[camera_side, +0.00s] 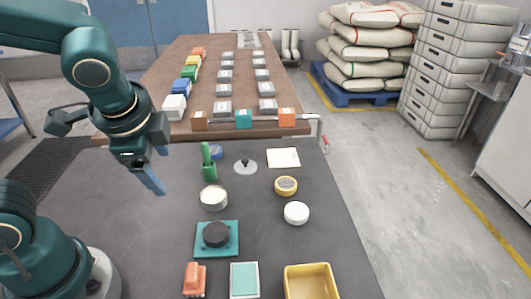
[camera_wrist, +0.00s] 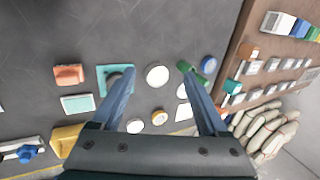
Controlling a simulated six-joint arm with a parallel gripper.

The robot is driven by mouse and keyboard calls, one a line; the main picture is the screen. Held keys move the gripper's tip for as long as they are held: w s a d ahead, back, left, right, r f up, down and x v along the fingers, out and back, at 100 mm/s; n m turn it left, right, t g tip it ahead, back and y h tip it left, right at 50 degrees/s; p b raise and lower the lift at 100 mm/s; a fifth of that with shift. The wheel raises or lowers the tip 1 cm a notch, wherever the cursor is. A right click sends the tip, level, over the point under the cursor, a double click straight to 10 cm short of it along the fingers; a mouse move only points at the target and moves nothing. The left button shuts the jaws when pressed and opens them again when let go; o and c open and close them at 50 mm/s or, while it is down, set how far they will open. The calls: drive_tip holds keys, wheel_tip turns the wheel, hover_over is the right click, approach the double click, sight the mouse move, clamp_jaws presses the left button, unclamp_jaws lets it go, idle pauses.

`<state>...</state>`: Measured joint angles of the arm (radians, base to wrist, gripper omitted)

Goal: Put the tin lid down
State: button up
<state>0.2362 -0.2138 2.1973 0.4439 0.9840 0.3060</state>
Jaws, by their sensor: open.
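A round silver-grey lid with a dark knob (camera_side: 245,167), which looks like the tin lid, lies flat on the dark table. It is apart from the round cream tin (camera_side: 213,199), which stands nearer the front. In the wrist view the lid (camera_wrist: 182,91) is partly hidden by my right finger, and the cream tin (camera_wrist: 157,76) shows between the fingers. My gripper (camera_side: 152,180) is open and empty. It is above the table, left of the tin and lid, touching neither.
Close to the lid are a green upright item (camera_side: 208,164), a blue round item (camera_side: 215,152) and a pale card (camera_side: 284,157). A yellow tin (camera_side: 286,186) and white disc (camera_side: 296,213) are to the right. A teal tray (camera_side: 232,250) is in front. Table left is clear.

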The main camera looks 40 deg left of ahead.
drive_tip(key=s+d+n+h, duration=0.1)
drive_tip(key=n, duration=0.2)
drive_tip(key=s+d+r+n+t+h, duration=0.1)
drive_tip(key=s+n, duration=0.1)
drive_tip(key=s+d+r+n+t+h, duration=0.1)
drive_tip(key=n, duration=0.2)
drive_tip(key=shift+s+d+r+n+h, duration=0.1)
drive_tip(key=shift+s+d+n+h, duration=0.1)
drive_tip(key=shift+n+h, duration=0.1)
